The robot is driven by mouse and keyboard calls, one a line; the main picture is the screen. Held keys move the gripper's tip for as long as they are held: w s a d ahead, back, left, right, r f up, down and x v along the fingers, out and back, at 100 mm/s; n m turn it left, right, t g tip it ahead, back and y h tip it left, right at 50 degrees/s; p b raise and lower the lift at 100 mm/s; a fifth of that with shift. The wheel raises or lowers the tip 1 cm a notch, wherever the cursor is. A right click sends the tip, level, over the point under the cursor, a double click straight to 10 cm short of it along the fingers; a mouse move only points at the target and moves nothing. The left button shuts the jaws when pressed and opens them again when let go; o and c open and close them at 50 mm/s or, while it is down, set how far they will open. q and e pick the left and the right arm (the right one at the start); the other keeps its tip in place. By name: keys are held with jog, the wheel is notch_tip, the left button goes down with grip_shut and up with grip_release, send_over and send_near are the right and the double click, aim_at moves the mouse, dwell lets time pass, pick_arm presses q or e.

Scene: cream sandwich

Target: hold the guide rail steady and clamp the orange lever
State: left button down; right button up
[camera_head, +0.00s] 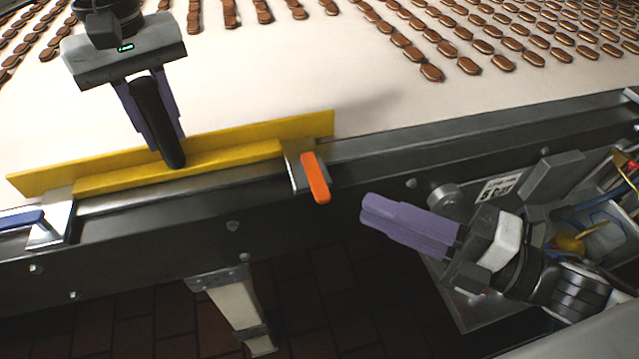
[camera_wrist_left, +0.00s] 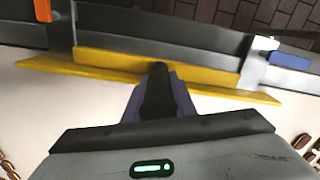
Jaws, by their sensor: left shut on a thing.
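The yellow guide rail (camera_head: 240,150) lies along the near edge of the conveyor; it also shows in the left wrist view (camera_wrist_left: 100,62). My left gripper (camera_head: 172,160) is shut on a black handle-like part (camera_head: 155,115) at the middle of the rail, and this part also shows in the left wrist view (camera_wrist_left: 158,90). The orange lever (camera_head: 315,178) sits on a metal bracket at the rail's right end, pointing down toward the front; it also shows in the left wrist view (camera_wrist_left: 42,10). My right gripper (camera_head: 368,212) is right of and below the lever, apart from it. Its fingers look close together.
A blue lever (camera_head: 22,220) sits on a metal bracket (camera_head: 58,215) at the rail's left end. Rows of brown biscuits (camera_head: 430,73) lie on the pale belt (camera_head: 290,80). A control box and cables stand behind my right arm. The space between lever and right gripper is clear.

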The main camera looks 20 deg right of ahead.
aim_at(329, 193)
jog(key=shift+x, duration=4.95)
jog(key=shift+f, duration=0.1)
jog(key=shift+c, duration=0.5)
grip_shut()
